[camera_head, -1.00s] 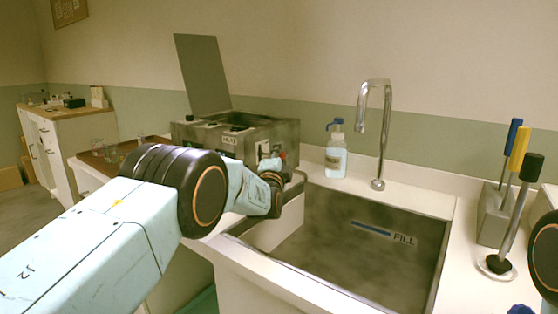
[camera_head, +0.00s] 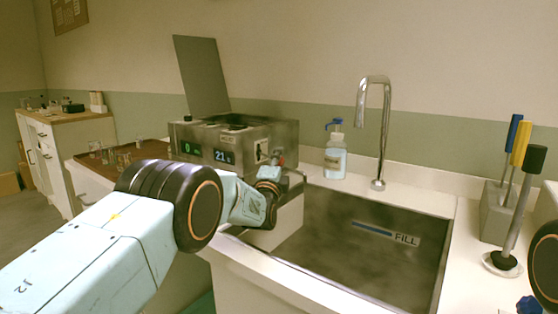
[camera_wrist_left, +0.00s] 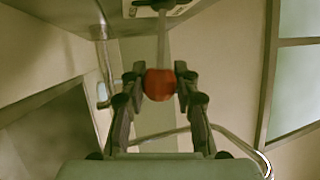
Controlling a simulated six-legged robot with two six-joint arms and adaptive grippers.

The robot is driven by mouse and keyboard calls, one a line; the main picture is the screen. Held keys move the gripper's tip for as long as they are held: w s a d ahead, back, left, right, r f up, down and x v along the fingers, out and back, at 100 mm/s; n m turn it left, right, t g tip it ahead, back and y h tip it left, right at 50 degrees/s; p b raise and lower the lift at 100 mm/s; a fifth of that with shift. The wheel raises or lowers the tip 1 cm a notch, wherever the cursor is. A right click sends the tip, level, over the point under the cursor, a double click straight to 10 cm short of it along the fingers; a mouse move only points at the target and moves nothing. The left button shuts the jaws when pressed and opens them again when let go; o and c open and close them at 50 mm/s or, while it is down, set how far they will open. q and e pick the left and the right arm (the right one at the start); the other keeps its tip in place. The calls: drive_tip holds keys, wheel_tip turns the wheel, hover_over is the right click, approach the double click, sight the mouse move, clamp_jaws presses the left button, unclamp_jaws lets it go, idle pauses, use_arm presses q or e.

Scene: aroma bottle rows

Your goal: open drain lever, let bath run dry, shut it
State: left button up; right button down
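The bath (camera_head: 230,140) is a grey metal box with its lid raised, left of the sink. Its front has a green display (camera_head: 190,149) that seems to read 0 and a blue one (camera_head: 224,156) reading about 21. The drain lever (camera_wrist_left: 163,42) is a pale rod with a red knob (camera_wrist_left: 159,85), at the bath's right end. My left gripper (camera_head: 273,171) is at that end. In the left wrist view its two fingers close on the knob from both sides. The water inside the bath is hidden. My right gripper is out of view.
A sink (camera_head: 335,262) marked FILL lies right of the bath, with a tall tap (camera_head: 387,130) and a soap bottle (camera_head: 335,158) behind it. A holder (camera_head: 494,214) with coloured handles stands right. A brown tray (camera_head: 112,166) with glasses lies left.

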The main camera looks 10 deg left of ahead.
use_arm(q)
drive_tip(key=o, duration=0.4)
drive_tip(key=shift+r, duration=0.15)
drive_tip(key=shift+s, duration=0.1)
drive_tip(key=v, duration=0.7)
drive_tip(key=shift+s, duration=0.2)
idle(0.4)
